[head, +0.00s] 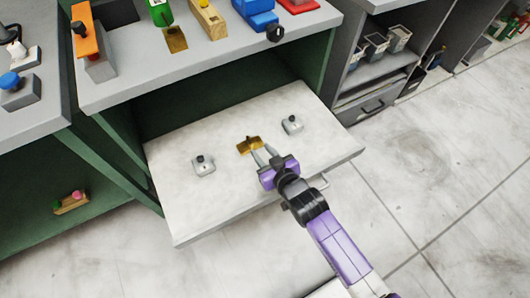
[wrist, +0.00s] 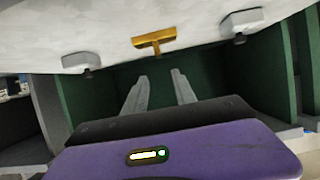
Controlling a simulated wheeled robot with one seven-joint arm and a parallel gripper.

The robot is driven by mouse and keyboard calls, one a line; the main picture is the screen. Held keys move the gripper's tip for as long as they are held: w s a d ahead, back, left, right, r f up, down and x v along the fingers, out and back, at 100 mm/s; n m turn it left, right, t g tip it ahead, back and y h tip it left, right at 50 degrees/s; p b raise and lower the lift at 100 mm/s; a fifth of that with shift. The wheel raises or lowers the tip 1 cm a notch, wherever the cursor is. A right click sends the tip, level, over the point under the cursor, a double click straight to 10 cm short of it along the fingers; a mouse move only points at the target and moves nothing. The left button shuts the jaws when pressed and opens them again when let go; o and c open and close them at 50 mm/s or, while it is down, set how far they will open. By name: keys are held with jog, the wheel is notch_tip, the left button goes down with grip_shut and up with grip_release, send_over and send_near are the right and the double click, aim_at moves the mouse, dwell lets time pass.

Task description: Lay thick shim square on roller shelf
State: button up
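The roller shelf (head: 215,215) is a pale pulled-out board below the bench top. A brass-coloured piece (head: 249,145) lies on it between two grey blocks; I take it for the thick shim, though I cannot be sure. In the wrist view the brass piece (wrist: 154,41) shows a flat bar with a short tab standing out from it, apart from my fingers. My gripper (head: 262,150) has a purple body and grey fingers, on the near side of the brass piece. The wrist view shows the fingers (wrist: 160,76) spread with nothing between them.
Grey blocks with black knobs stand on the shelf left (head: 203,166) and right (head: 292,124) of the brass piece. The bench top (head: 130,78) overhangs the shelf's back and carries an orange block (head: 86,40), a wooden block (head: 208,20) and others. The shelf's front is clear.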

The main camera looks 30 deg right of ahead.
jog(key=shift+v, duration=0.8)
jog(key=s, duration=0.8)
jog(key=shift+s+d+r, duration=0.2)
jog(key=shift+s+r, duration=0.05)
jog(key=shift+s, duration=0.1)
jog(key=s+r, duration=0.9)
jog(key=s, duration=0.3)
jog(key=s+r+t, duration=0.1)
jog(key=s+r, duration=0.8)
jog(key=s, duration=0.3)
jog(key=shift+a+r, duration=0.2)
jog(key=shift+r, duration=0.15)
notch_tip(320, 180, up, 9)
jog(key=p, duration=0.9)
